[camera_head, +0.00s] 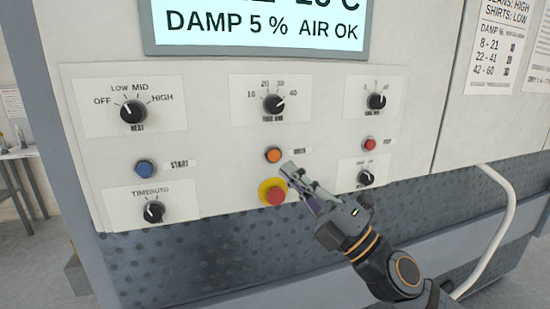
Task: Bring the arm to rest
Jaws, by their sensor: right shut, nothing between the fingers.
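My right gripper (287,168) is shut with nothing between its fingers. Its arm comes in from the lower right, and the fingers point up and left at the control panel (215,150). The fingertips show just below and right of the orange button (273,155) and above the red emergency knob (275,196) with its yellow collar. I cannot tell whether the fingertips touch the panel. The gripper body covers the panel's lower middle-right part. My left gripper is not in view.
The panel also has a blue start button (145,168), a red button (369,144) and several black dials, such as the heat dial (133,111). A display (260,25) reads "DAMP 5 % AIR OK". A white curved rail (507,215) stands out at the right.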

